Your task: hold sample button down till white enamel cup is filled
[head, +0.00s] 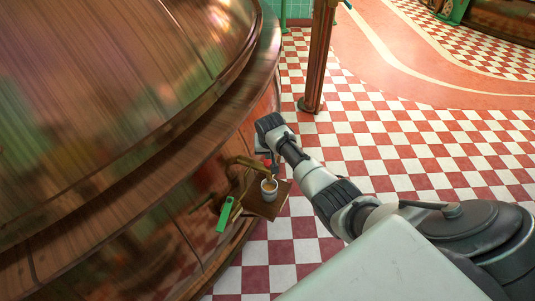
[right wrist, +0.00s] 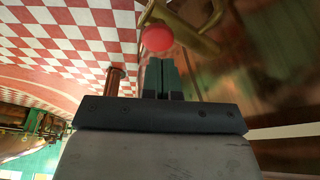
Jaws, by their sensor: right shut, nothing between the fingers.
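The white enamel cup (head: 269,189) stands upright on a small wooden shelf (head: 263,208) at the side of the big copper kettle. Its inside looks brownish; the level is too small to tell. A brass tap (head: 250,163) reaches out over the cup. The red sample button (right wrist: 157,38) sits on the brass fitting in the right wrist view. My right gripper (right wrist: 162,62) is shut and empty, its green-grey fingertips right at the button's edge; I cannot tell whether they press it. In the head view the gripper (head: 274,165) is beside the tap, above the cup. My left gripper is out of view.
The copper kettle (head: 110,90) fills the left side. A green handle or tag (head: 225,214) hangs left of the shelf. A brown post (head: 318,60) stands behind my right arm. The red and white checkered floor (head: 420,150) is clear at the right.

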